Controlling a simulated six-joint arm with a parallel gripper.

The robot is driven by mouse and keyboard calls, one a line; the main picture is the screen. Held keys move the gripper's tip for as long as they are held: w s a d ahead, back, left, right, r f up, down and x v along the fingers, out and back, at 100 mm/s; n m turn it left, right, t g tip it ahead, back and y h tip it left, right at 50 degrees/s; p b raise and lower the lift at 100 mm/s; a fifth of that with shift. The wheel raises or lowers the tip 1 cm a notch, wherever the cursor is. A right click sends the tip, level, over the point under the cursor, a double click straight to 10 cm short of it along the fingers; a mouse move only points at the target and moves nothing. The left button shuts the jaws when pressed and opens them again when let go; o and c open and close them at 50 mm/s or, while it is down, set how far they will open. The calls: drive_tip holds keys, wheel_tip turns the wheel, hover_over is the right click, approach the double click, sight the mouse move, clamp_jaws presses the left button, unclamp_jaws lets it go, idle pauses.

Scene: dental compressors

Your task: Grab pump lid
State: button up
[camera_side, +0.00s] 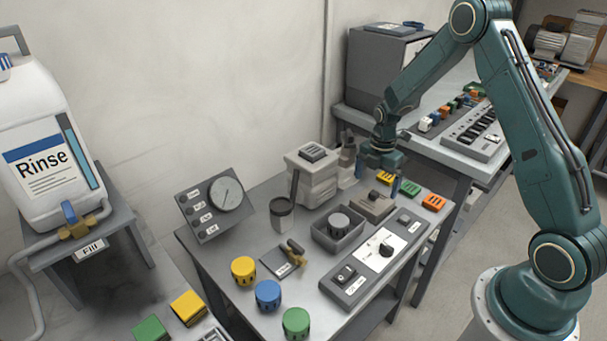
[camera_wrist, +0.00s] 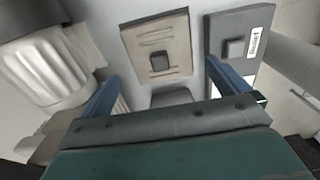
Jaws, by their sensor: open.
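A beige plate with a dark square knob (camera_wrist: 155,38) lies flat ahead of my gripper in the wrist view. It looks like the pump lid, though no label confirms this. In the side view it appears as a beige-grey piece (camera_side: 372,207) on the metal table. My gripper (camera_side: 377,178) is above the table's back right part, just behind and above this piece. In the wrist view my gripper (camera_wrist: 163,70) has its two blue fingers spread wide, with nothing between them. The plate is beyond the fingertips, and the fingers look apart from it.
A pale ribbed pump body (camera_side: 314,178) stands left of my gripper. A grey labelled switch panel (camera_wrist: 236,45) is right of the plate. Yellow, green and orange blocks (camera_side: 410,188) sit near the right edge.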

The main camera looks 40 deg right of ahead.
sight(374, 193)
drive_tip(key=shift+f, duration=2.55)
drive_tip(key=c, duration=0.9)
drive_tip(key=shift+r, duration=0.15)
wheel_tip(374, 193, up, 28)
